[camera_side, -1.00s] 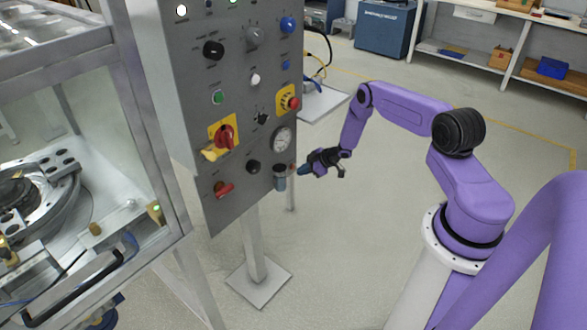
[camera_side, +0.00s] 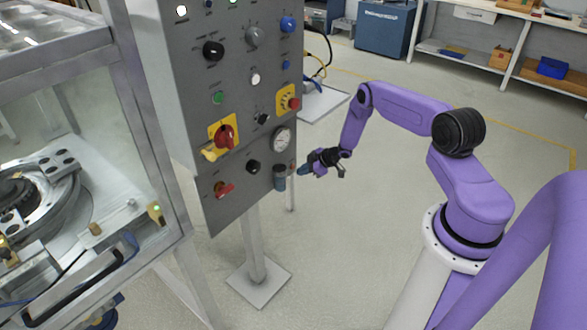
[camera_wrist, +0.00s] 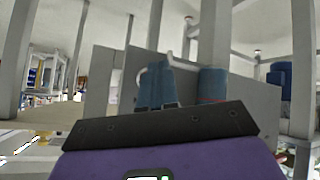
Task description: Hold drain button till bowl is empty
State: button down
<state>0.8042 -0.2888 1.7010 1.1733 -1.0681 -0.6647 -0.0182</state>
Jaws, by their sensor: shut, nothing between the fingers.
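A small bluish bowl (camera_side: 280,178) hangs low on the front of the grey control panel, below a round gauge (camera_side: 281,139). In the wrist view a blue-grey cylinder with a thin red line, seemingly the bowl (camera_wrist: 212,85), stands just right of my fingers. My gripper (camera_side: 303,170) is shut and empty, its blue tips pointing left at the bowl's right side. In the wrist view the fingertips (camera_wrist: 155,86) are together. I cannot tell whether they touch the bowl. The drain button cannot be made out, and the level in the bowl is too small to read.
The control panel (camera_side: 185,120) carries several knobs and buttons, with a red rotary switch (camera_side: 224,136) and a red-yellow stop button (camera_side: 293,103) close by. A glazed machine enclosure (camera_side: 110,140) stands at left.

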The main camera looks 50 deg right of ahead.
jog(key=shift+w, duration=0.2)
dwell(0.5)
jog(key=shift+w, duration=0.25)
jog(key=shift+w, duration=0.45)
dwell(1.9)
jog(key=shift+s, duration=0.2)
dwell(1.5)
jog(key=shift+s, duration=0.7)
jog(key=shift+s, duration=2.5)
